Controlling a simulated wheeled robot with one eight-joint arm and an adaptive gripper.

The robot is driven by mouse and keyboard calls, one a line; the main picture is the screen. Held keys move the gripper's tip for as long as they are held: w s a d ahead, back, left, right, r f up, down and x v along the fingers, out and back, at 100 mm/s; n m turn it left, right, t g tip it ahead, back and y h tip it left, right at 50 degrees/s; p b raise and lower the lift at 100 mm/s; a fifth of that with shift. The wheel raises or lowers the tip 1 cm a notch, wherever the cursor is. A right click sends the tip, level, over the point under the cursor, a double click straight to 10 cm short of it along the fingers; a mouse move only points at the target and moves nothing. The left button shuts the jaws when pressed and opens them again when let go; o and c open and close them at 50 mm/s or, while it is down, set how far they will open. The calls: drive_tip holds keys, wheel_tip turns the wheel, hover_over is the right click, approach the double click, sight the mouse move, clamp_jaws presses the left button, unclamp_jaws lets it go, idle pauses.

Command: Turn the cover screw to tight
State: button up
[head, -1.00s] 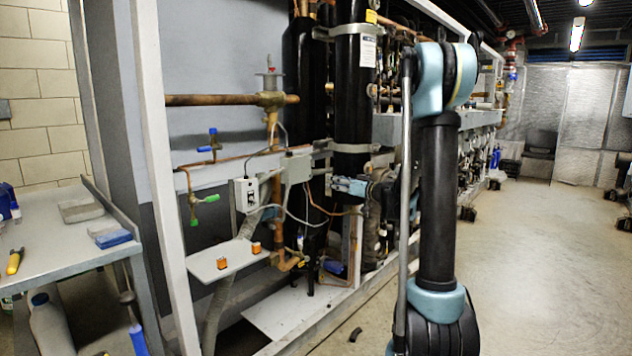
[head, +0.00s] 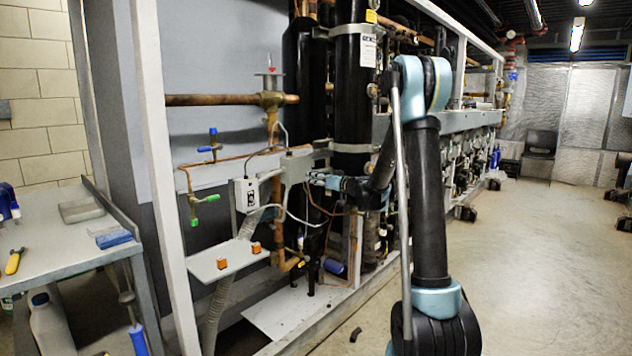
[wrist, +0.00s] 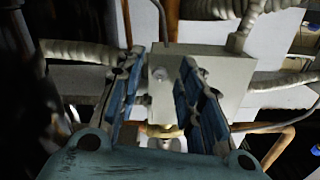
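The grey junction box (head: 293,166) is fixed among the pipes in the head view. In the wrist view its pale cover (wrist: 230,78) lies ahead of my gripper. The cover screw (wrist: 160,74) shows as a small round head near the cover's left side. My gripper (wrist: 161,62) is open, with one blue-padded finger on each side of the screw in the picture. No contact with the screw is visible. In the head view my gripper (head: 316,178) is just right of the box, and the screw cannot be made out there.
A white control box (head: 246,194) with cables is left of the junction box. Copper pipes and black vertical cylinders (head: 353,95) stand close around. A small shelf (head: 228,259) with two orange-topped items is below. A workbench (head: 60,250) is at the left.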

clamp_jaws()
drive_tip(key=shift+d, duration=0.15)
